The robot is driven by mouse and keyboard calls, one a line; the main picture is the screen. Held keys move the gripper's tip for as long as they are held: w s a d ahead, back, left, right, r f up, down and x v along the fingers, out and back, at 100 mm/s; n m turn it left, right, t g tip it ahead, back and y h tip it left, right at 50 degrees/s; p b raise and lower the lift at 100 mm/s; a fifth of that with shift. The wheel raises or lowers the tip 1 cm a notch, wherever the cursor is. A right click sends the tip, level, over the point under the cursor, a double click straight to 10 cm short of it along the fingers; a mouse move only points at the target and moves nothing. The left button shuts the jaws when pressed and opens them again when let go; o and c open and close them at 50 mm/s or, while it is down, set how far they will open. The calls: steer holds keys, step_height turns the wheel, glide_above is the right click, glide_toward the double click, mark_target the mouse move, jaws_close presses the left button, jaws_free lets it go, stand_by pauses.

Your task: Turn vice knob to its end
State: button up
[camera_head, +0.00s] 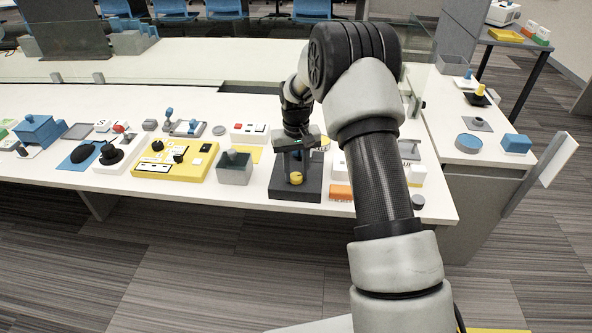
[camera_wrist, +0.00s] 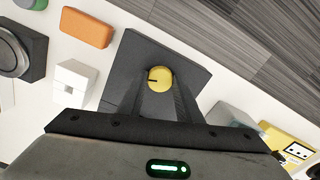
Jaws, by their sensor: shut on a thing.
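The vice knob (camera_wrist: 160,79) is a round yellow knob with a dark line on its face that points left in the wrist view. It sits on a dark grey vice base (camera_wrist: 185,60) on the white table. In the head view the knob (camera_head: 296,178) shows at the front of the dark base (camera_head: 290,191). My gripper (camera_wrist: 158,88) reaches down over the base, its two dark fingers on either side of the knob and shut on it. My gripper (camera_head: 296,165) hides the back of the vice in the head view.
An orange block (camera_wrist: 87,27) and a white block (camera_wrist: 74,82) lie beside the base. A grey open box (camera_head: 235,168) and a yellow control panel (camera_head: 172,160) stand to the left in the head view. The table's front edge is close to the base.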

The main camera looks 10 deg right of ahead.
mark_target(296, 176)
steer(key=shift+n+p, duration=0.3)
steer(key=shift+n, duration=1.6)
steer(key=o, duration=1)
steer(key=shift+o, duration=0.2)
steer(key=shift+r, duration=0.1)
step_height(296, 176, up, 17)
steer(key=p, duration=0.2)
steer(key=shift+r, duration=0.15)
